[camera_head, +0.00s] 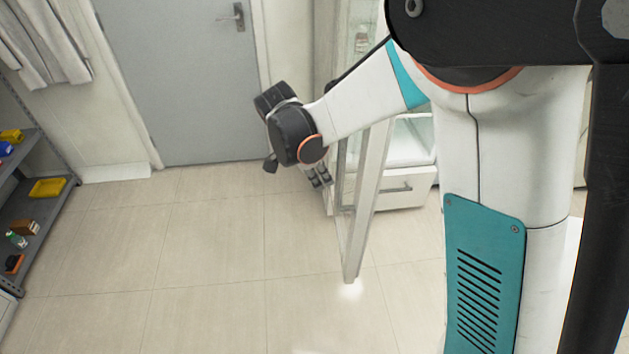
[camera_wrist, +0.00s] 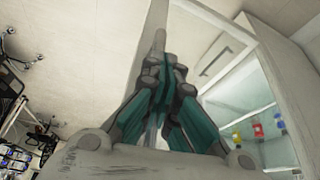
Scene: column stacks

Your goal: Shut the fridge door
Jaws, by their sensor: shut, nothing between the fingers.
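The fridge (camera_head: 405,190) stands behind my arm in the head view, partly hidden by it. Its door (camera_head: 365,205) is open, seen nearly edge-on as a pale frame reaching toward the viewer. My gripper (camera_head: 319,178) is shut and empty, pointing down just left of the door. I cannot tell whether it touches the door. In the wrist view, my shut gripper (camera_wrist: 168,72) shows its teal fingers together, with the fridge interior (camera_wrist: 240,100) to the right. The door's hinge side is hidden by my arm.
A grey room door (camera_head: 185,80) is at the back. A shelf rack (camera_head: 45,190) with small boxes stands at the far left. The tiled floor (camera_head: 200,250) between the rack and the fridge door is clear. Small coloured items (camera_wrist: 258,130) are inside the fridge.

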